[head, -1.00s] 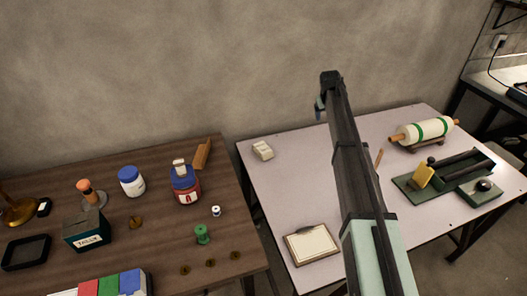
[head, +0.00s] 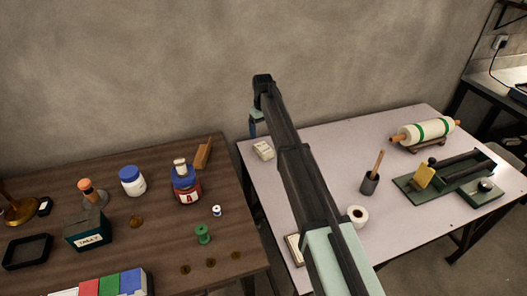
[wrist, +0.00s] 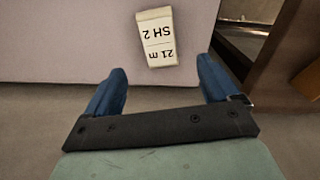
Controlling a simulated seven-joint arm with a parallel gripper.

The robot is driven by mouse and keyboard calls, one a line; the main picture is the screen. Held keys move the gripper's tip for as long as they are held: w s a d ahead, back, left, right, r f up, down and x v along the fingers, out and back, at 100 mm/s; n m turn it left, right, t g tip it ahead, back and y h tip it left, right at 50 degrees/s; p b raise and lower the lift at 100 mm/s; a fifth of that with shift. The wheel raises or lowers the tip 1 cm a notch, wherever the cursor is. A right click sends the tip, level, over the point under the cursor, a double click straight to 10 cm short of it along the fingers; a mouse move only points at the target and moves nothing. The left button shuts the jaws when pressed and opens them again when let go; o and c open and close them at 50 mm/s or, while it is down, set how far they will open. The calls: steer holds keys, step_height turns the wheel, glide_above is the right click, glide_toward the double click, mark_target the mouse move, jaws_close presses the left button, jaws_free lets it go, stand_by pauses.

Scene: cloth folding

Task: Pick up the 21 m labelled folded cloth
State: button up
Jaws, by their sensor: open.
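The folded cloth (head: 264,150) is a small off-white bundle near the back left corner of the light table. In the wrist view the cloth (wrist: 157,37) carries a label that reads "21 m" and "SH 2", upside down. My gripper (wrist: 160,82) is open, with its two blue fingers apart and nothing between them. The cloth lies beyond the fingertips, about midway between them and not touching. In the head view my gripper (head: 253,124) is above the back left edge of the table, left of the cloth. Its fingertips are partly hidden there.
The light table (head: 340,150) is clear around the cloth. A dark wooden table (head: 160,240) with several items adjoins at left.

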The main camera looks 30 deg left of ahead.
mark_target(264, 148)
step_height(264, 148, down, 10)
steer(key=shift+d+f, duration=0.1)
steer(key=shift+d, duration=0.05)
stand_by(0.5)
steer(key=shift+c, duration=0.4)
steer(key=c, duration=1)
